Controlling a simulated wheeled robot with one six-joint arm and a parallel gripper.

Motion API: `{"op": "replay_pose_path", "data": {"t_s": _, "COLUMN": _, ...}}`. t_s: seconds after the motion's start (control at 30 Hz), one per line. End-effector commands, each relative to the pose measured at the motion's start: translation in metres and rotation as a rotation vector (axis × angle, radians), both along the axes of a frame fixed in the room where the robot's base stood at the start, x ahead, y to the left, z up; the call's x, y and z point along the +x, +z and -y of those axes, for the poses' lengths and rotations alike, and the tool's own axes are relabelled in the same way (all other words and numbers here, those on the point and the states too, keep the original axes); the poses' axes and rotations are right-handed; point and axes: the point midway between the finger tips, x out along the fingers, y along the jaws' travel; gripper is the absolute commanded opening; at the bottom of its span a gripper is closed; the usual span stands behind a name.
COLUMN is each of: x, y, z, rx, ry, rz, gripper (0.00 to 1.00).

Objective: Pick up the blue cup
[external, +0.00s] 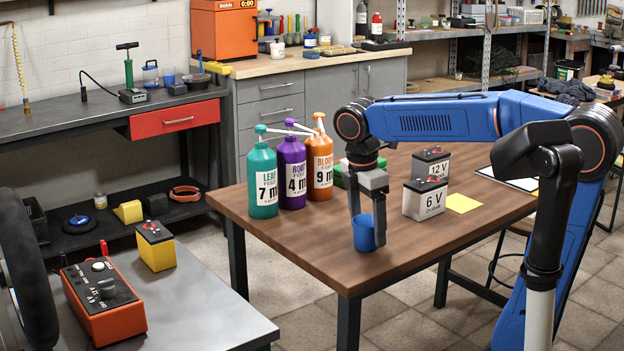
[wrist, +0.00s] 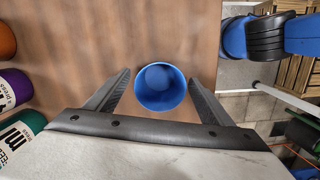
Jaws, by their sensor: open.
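The blue cup (external: 365,234) stands upright near the front edge of the wooden table (external: 300,245). My gripper (external: 368,243) points straight down over it and is open, with one finger in front of the cup in the external view. In the wrist view the cup (wrist: 160,87) shows its open, empty top between the two fingers of my gripper (wrist: 162,88). A gap shows between the cup and each finger there. How low the fingertips are against the table is hard to tell.
Teal (external: 263,180), purple (external: 291,174) and orange (external: 319,170) pump bottles stand to the left. White 6 V (external: 425,200) and 12 V (external: 431,163) batteries and a yellow note (external: 462,203) lie to the right. A green object (external: 345,172) sits behind my gripper.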

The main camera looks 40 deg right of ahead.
Motion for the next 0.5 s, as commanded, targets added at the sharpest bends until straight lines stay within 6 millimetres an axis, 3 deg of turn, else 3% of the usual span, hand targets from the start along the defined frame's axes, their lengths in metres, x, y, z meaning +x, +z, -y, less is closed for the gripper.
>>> {"op": "replay_pose_path", "data": {"t_s": 0.03, "x": 0.0000, "y": 0.0001, "z": 0.0000, "rx": 0.000, "ry": 0.000, "rz": 0.000, "gripper": 0.70}}
{"op": "replay_pose_path", "data": {"t_s": 0.2, "x": -0.0001, "y": 0.0002, "z": 0.0000, "rx": 0.000, "ry": 0.000, "rz": 0.000, "gripper": 0.33}}
{"op": "replay_pose_path", "data": {"t_s": 0.5, "x": 0.0000, "y": 0.0019, "z": 0.0000, "rx": 0.000, "ry": 0.000, "rz": 0.000, "gripper": 0.33}}
